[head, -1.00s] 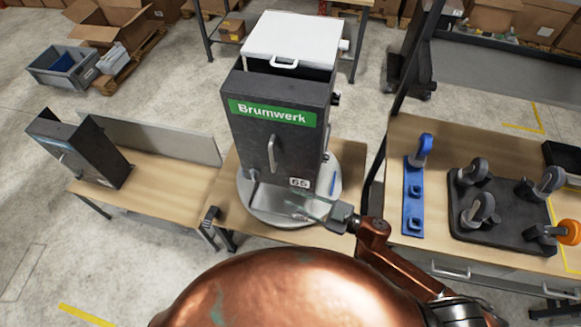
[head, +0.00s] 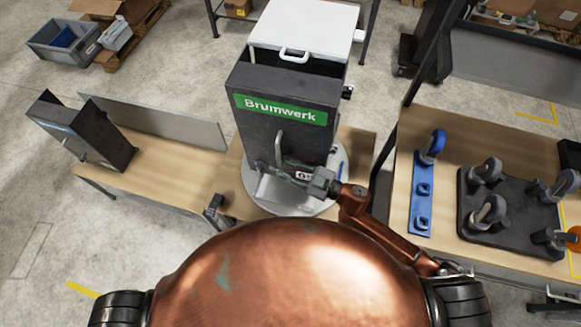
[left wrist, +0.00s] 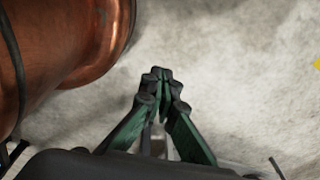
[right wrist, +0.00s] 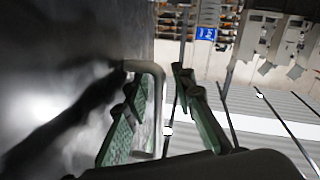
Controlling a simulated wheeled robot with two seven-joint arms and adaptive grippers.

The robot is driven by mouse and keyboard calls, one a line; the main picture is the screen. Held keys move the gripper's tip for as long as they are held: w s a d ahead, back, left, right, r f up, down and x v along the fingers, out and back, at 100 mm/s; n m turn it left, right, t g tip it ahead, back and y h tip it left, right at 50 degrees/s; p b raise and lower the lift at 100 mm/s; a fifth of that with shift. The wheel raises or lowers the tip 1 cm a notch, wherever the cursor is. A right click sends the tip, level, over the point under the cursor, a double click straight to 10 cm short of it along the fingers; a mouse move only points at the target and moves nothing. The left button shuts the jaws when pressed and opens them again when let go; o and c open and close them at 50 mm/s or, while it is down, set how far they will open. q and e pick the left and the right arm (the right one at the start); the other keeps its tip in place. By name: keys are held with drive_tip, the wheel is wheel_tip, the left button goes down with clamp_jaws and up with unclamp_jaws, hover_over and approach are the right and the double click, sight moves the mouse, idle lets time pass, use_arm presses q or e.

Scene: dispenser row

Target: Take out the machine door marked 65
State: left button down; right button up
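The dark grey machine (head: 260,106) with a green "Brumwerk" label stands on a round light plate. Its front door has an upright metal handle (head: 279,148), and the white 65 tag (head: 303,176) is partly hidden behind my right gripper (head: 275,166). In the right wrist view the handle (right wrist: 158,105) stands between the two green fingers of my right gripper (right wrist: 159,88). They are apart, with a visible gap on the right side. My left gripper (left wrist: 160,78) shows only in the left wrist view, with its fingertips together and nothing seen between them, over bare floor.
Another dark unit (head: 88,135) stands on the left bench (head: 165,172). On the right bench (head: 395,215) are a blue rack (head: 423,195) and a black board (head: 510,235) with several caster-like parts.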

sight(278, 158)
drive_tip(key=shift+w+a, duration=0.2)
drive_tip(key=shift+a, duration=0.05)
clamp_jaws()
use_arm(q)
drive_tip(key=shift+w, duration=0.6)
drive_tip(key=shift+w+r, duration=0.1)
use_arm(e)
drive_tip(key=shift+r, duration=0.15)
use_arm(q)
drive_tip(key=shift+w+r, duration=0.1)
use_arm(e)
drive_tip(key=shift+r, duration=0.1)
use_arm(q)
drive_tip(key=shift+r, duration=0.1)
use_arm(e)
drive_tip(key=shift+r, duration=0.1)
